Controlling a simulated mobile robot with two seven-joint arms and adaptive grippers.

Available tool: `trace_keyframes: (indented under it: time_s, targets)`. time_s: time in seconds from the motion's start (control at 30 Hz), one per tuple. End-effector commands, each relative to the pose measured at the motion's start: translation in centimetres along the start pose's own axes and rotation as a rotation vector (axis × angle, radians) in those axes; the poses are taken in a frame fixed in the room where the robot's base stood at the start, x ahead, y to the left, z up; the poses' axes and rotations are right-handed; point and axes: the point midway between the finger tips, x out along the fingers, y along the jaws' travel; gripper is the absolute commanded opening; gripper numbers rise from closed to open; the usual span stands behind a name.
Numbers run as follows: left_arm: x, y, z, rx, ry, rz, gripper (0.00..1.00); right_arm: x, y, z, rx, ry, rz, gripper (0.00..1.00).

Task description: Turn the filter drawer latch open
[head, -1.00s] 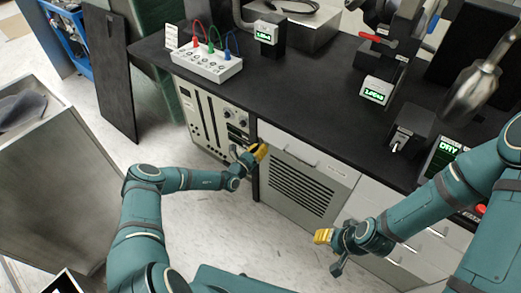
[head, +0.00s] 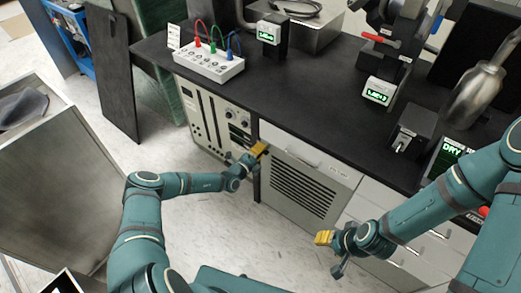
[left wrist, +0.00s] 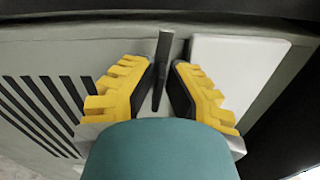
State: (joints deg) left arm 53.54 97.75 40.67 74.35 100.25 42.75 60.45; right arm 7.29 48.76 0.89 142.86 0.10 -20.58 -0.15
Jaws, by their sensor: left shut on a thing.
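The slatted front panel (head: 340,195) is below the black bench, with dark vent slots that also show at the left of the left wrist view (left wrist: 40,100). My left gripper (head: 260,147) is at the panel's upper left corner. In the left wrist view its yellow fingers (left wrist: 163,90) are shut on a narrow dark lever, which I take as the filter drawer latch (left wrist: 164,52). The latch points nearly straight along the picture's vertical. In the head view the gripper hides it. My right gripper (head: 324,238) hangs apart from the cabinet; its finger gap is unclear.
A pale plate (left wrist: 232,70) is close beside the left fingers. The black bench top (head: 300,110) overhangs the panel. A grey instrument rack (head: 212,120) stands left of it, and drawers (head: 410,250) are to the right. The floor (head: 270,245) in front is clear.

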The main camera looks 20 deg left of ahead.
Motion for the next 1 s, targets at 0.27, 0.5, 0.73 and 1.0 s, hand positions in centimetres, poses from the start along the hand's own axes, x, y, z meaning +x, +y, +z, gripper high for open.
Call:
trace_keyframes:
  time_s: [0.27, 0.5, 0.73, 1.0]
  targets:
    - [0.17, -0.12, 0.01, -0.119, 0.0, -0.005, 0.0, 0.02, 0.01, 0.0, 0.0, 0.0, 0.0, 0.47]
    - [0.18, -0.1, -0.01, -0.155, 0.0, -0.006, 0.0, 0.02, 0.01, 0.0, 0.0, 0.0, 0.0, 0.47]
    - [0.19, -0.11, -0.02, -0.158, 0.0, -0.006, 0.0, 0.02, 0.01, 0.0, 0.0, 0.0, 0.0, 0.47]
    - [0.16, -0.06, -0.04, -0.157, 0.001, -0.005, 0.37, 0.02, 0.01, 0.0, 0.0, 0.0, 0.0, 0.47]
